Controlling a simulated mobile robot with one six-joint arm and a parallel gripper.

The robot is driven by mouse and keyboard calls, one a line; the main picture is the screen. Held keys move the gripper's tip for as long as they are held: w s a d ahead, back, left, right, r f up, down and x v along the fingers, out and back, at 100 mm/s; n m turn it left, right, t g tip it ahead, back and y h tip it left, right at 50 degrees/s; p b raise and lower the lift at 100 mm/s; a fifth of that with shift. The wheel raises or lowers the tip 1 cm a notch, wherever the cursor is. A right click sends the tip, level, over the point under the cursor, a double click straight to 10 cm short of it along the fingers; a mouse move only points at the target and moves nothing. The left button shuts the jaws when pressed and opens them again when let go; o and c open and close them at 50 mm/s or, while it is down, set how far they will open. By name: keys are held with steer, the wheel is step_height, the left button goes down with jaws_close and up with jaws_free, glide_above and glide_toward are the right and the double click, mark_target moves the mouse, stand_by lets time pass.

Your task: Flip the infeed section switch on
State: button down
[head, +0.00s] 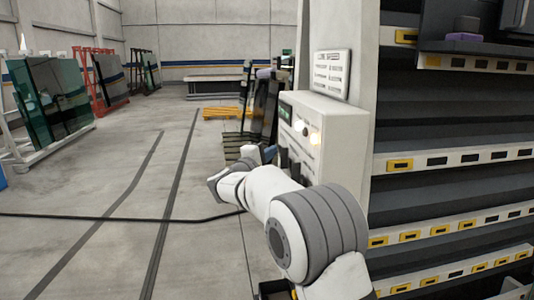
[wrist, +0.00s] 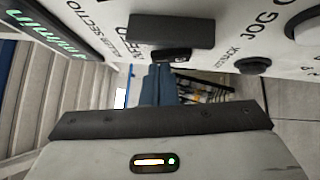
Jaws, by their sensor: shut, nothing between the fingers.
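The control box (head: 330,135) is mounted on a pillar in the head view, with a green display, lit lamps and dark switches on its face. In the wrist view the panel face runs along the top, with partly cut-off lettering that seems to read "infeed section". A large black block (wrist: 172,30) sticks out beside that lettering. A smaller black switch-like part (wrist: 171,55) sits just below it. My gripper (wrist: 158,68) has its blue fingers shut and empty, with the tips close to the smaller part; contact cannot be told. In the head view my arm partly hides the gripper (head: 268,152).
A round black button (wrist: 253,66) and a larger knob (wrist: 305,35) stick out to the right in the wrist view. Shelving (head: 450,160) stands right of the pillar. Glass racks (head: 50,100) stand left. The floor between is mostly open, with a cable (head: 110,216) across it.

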steer(key=shift+d, duration=0.1)
steer(key=s+a+r+b, duration=0.2)
steer(key=s+a+b, duration=0.2)
steer(key=s+a, duration=0.4)
steer(key=shift+s+a, duration=0.25)
steer(key=shift+s, duration=0.65)
